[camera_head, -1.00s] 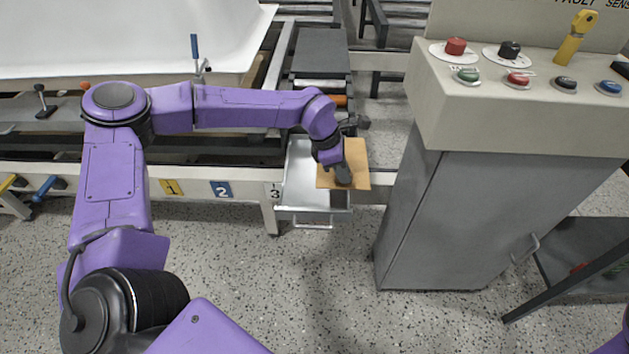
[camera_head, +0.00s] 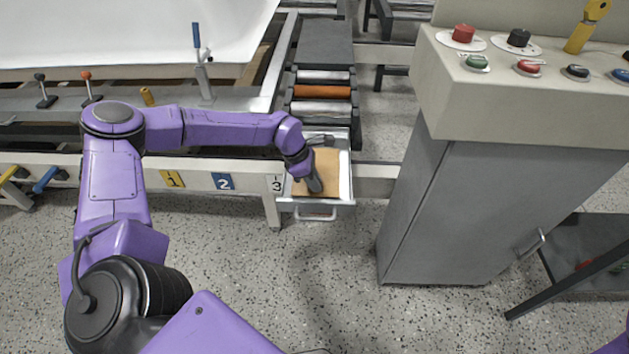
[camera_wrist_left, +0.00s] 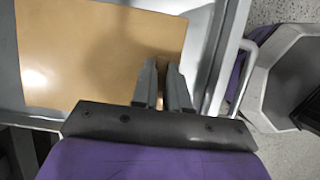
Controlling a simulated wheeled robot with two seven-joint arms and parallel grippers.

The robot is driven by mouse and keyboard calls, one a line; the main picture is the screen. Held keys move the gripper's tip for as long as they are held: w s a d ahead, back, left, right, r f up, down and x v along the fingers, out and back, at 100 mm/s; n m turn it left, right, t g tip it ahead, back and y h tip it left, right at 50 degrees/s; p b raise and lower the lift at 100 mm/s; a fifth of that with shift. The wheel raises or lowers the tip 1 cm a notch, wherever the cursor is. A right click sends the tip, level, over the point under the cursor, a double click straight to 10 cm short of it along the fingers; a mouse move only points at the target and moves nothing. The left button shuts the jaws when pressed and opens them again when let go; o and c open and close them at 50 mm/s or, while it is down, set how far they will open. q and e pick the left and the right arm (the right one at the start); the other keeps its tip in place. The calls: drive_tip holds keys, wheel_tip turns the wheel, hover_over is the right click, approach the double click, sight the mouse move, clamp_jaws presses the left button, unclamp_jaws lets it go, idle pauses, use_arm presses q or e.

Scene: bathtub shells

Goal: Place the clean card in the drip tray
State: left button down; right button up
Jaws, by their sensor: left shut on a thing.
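The card (camera_head: 326,167) is a plain tan-brown sheet. My left gripper (camera_head: 315,186) is shut on its edge near the front. I cannot tell whether the card touches the tray floor. My right gripper is out of view.
A grey control cabinet (camera_head: 480,200) with coloured buttons stands to the right of the tray. Rollers (camera_head: 322,91) lie behind the tray. A rail with labels 1 and 2 (camera_head: 223,181) runs to the left. The speckled floor in front is clear.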

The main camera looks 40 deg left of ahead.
use_arm(q)
drive_tip(key=c, duration=1.1)
unclamp_jaws()
drive_tip(key=shift+f, duration=0.15)
drive_tip(key=shift+c, duration=0.2)
drive_tip(key=shift+a+r, duration=0.1)
drive_tip(key=shift+r, duration=0.35)
drive_tip(key=p+v, duration=0.3)
drive_tip(key=v, duration=0.8)
drive_tip(key=shift+r, duration=0.25)
drive_tip(key=shift+s, duration=0.1)
